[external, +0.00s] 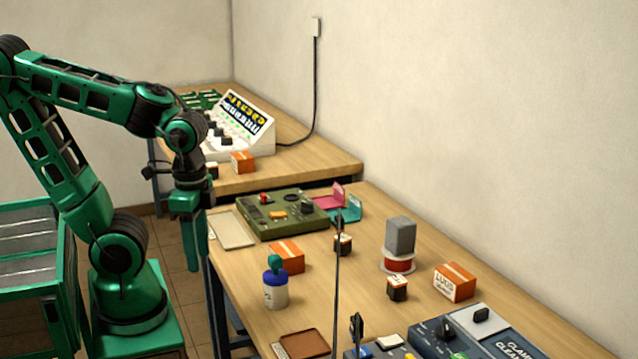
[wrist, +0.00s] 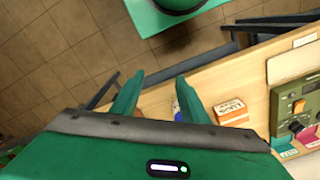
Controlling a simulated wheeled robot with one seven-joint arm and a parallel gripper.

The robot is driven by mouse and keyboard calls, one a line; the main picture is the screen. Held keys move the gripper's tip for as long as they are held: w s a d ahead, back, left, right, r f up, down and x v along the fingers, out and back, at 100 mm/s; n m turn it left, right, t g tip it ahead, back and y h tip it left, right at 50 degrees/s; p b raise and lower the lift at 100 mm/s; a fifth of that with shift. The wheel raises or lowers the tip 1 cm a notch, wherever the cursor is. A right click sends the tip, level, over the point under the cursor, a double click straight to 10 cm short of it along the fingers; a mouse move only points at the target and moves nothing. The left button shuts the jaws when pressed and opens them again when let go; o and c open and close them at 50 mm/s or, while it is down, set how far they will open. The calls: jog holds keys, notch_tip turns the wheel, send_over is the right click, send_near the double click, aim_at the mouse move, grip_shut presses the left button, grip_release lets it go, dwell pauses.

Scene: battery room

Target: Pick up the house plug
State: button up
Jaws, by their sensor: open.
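I cannot tell with certainty which thing is the house plug. A black plug-like piece (external: 356,326) stands upright near the front of the bench, small and partly cut off from clear view. A white wall fitting (external: 316,27) with a black cord is on the back wall.
The wooden bench (external: 330,277) holds a green control box (external: 283,215), a blue-and-white bottle (external: 275,290), orange boxes (external: 287,257), a grey block on a red spool (external: 400,236) and dark blue panels (external: 478,336). A thin dark rod rises before the bench's middle.

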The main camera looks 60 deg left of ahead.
notch_tip(320, 180, up, 4)
jog(key=n+t+y, duration=0.2)
jog(key=n+y, duration=1.1)
jog(key=n, duration=0.9)
send_over(341, 218)
jog(key=d, duration=0.2)
notch_tip(341, 218, down, 12)
jog(key=shift+s+a+f, duration=0.15)
notch_tip(341, 218, down, 3)
jog(key=shift+a+f, duration=0.1)
jog(key=shift+f, duration=0.05)
jog(key=x, duration=0.2)
jog(key=shift+a, duration=0.35)
grip_shut()
